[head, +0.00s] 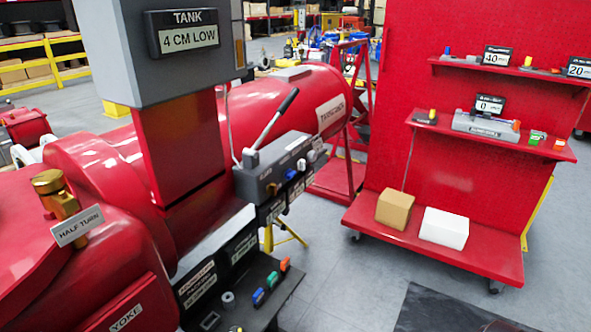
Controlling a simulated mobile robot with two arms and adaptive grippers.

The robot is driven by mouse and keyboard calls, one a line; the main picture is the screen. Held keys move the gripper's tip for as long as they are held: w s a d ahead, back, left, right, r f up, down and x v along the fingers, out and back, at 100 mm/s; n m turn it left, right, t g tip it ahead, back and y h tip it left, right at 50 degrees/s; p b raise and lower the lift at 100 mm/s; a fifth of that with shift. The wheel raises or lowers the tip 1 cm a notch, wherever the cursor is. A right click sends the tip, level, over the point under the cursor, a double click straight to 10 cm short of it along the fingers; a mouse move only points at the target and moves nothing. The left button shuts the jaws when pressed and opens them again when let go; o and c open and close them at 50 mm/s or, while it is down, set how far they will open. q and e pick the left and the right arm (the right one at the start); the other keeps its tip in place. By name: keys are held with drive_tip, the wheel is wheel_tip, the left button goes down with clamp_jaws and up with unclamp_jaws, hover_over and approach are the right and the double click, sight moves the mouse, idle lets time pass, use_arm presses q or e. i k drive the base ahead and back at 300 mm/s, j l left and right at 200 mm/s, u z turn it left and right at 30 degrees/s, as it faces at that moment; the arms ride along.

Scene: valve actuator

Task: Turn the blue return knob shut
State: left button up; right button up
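I cannot tell from labels which blue part is the return knob. Neither of my grippers is in view.
A black-handled lever (272,122) rises from the pump block. A grey display (181,32) reading "TANK 4 CM LOW" stands on a red column at left. A red wheeled rack (455,190) with a tan box (394,209) and white box (444,228) stands right.

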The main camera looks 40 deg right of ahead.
sight(289, 175)
drive_tip(key=i+l+u, duration=0.1)
drive_tip(key=l, duration=0.6)
drive_tip(key=i+l+u, duration=0.15)
drive_tip(key=l, duration=0.55)
drive_tip(key=i+l+u, duration=0.1)
drive_tip(key=l, duration=0.65)
drive_tip(key=i+l+u, duration=0.1)
drive_tip(key=l, duration=0.65)
